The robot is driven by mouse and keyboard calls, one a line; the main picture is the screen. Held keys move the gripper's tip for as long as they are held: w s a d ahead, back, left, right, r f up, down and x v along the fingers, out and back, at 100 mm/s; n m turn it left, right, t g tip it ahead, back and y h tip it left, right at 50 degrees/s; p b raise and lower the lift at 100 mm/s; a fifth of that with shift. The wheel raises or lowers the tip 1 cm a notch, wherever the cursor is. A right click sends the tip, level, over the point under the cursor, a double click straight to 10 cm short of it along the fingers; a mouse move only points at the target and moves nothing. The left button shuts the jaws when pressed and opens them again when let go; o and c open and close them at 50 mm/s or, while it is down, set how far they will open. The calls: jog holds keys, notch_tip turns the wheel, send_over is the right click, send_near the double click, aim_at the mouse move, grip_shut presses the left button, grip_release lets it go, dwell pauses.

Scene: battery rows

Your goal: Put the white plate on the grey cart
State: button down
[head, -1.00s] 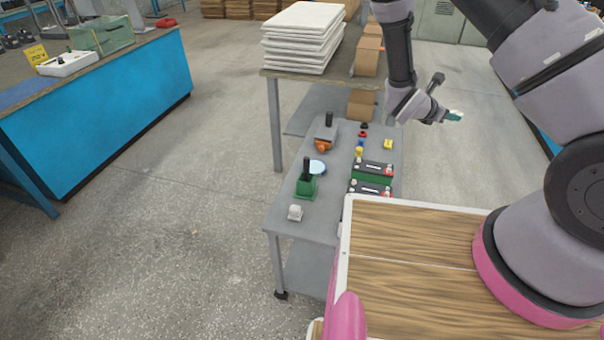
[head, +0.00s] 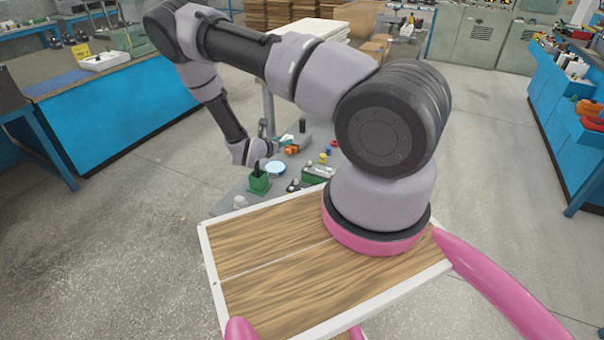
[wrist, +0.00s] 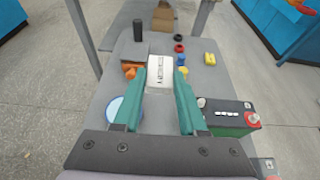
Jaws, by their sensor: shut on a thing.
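The white plate (wrist: 160,73), a small rectangular piece with dark lettering, is between the teal fingers of my gripper (wrist: 160,88) in the wrist view. My gripper is shut on it and holds it over the grey cart (wrist: 213,82). In the head view the cart (head: 231,193) is partly hidden by my arm. My gripper (head: 287,139) shows small there above the cart's far part, and the plate is hard to make out. The height of the plate over the cart top cannot be told.
On the cart are a round pale-blue dish (head: 275,168), a green block with a black post (head: 259,183), a battery (wrist: 228,118), an orange item (wrist: 131,71) and a yellow block (wrist: 210,58). Blue workbenches (head: 120,105) stand left and right.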

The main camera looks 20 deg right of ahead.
send_over(290, 177)
jog(key=s, duration=0.3)
jog(key=f, duration=0.9)
jog(key=a+f, duration=0.1)
jog(key=f, duration=0.3)
jog(key=shift+w+f, duration=0.1)
jog(key=shift+f, duration=2.4)
jog(key=shift+f, duration=0.1)
jog(key=shift+c, duration=2.3)
grip_release()
jog(key=v, duration=1.2)
jog(key=shift+d, duration=0.15)
jog(key=shift+w+r, duration=0.1)
jog(key=shift+r, duration=0.15)
